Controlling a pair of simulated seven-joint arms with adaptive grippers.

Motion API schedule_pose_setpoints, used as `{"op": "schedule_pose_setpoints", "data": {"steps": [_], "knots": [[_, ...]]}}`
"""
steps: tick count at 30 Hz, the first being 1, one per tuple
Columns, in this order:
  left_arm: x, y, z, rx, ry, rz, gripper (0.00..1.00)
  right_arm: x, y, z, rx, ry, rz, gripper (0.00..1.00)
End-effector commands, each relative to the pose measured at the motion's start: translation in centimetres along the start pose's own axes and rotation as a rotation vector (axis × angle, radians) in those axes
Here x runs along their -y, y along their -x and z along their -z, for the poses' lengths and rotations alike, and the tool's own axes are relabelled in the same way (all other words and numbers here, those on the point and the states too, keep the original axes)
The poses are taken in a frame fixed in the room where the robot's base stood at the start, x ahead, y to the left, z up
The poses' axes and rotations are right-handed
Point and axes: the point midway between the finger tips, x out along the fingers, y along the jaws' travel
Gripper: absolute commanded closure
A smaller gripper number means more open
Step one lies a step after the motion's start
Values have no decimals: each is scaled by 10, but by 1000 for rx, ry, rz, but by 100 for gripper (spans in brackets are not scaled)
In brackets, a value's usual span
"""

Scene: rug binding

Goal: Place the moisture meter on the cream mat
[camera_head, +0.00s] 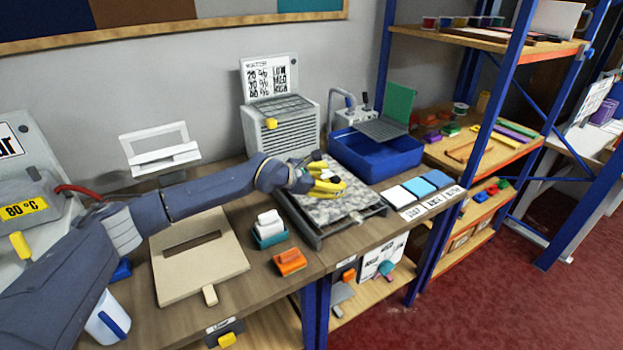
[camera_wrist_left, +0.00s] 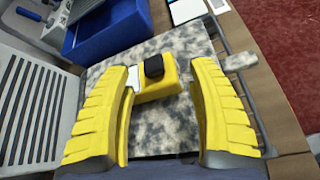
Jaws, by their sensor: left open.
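The moisture meter, a yellow block with a black top part and a white part at its left end, lies on a grey speckled rug sample in the left wrist view (camera_wrist_left: 160,90). My left gripper (camera_wrist_left: 165,72), with ribbed yellow fingers, is open with one finger on each side of the meter in that view. In the head view the gripper (camera_head: 327,180) is low over the rug sample, and its yellow fingers make the meter hard to pick out. A white or cream mat (camera_head: 398,197) is front-left in a row of three mats on the bench. My right gripper does not show.
A dark tray frame (camera_head: 318,240) holds the rug sample. A blue bin (camera_head: 375,160) stands behind it, and a grey vented box (camera_head: 285,130) stands at the wall. Two blue mats (camera_head: 419,187) lie beside the pale one. An orange block (camera_head: 290,262) is at the front edge.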

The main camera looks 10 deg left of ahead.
Motion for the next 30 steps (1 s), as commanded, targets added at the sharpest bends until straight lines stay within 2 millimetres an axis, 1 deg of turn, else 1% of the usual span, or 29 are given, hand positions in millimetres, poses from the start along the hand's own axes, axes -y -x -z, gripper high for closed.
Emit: {"op": "schedule_pose_setpoints", "data": {"steps": [1, 6, 12, 15, 19, 30], "knots": [[0, 10, 1, 0, -2, -1, 41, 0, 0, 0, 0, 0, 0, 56], [0, 39, 1, 0, 0, -1, 41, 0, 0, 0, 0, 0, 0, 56], [0, 64, 0, 0, -1, 0, 41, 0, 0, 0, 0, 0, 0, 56], [0, 71, 1, -1, -1, -1, 41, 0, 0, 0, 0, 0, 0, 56], [1, 76, 0, 0, -1, 0, 41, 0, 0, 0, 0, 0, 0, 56], [0, 78, 0, 0, -1, 0, 41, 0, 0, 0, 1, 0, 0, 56]]}}
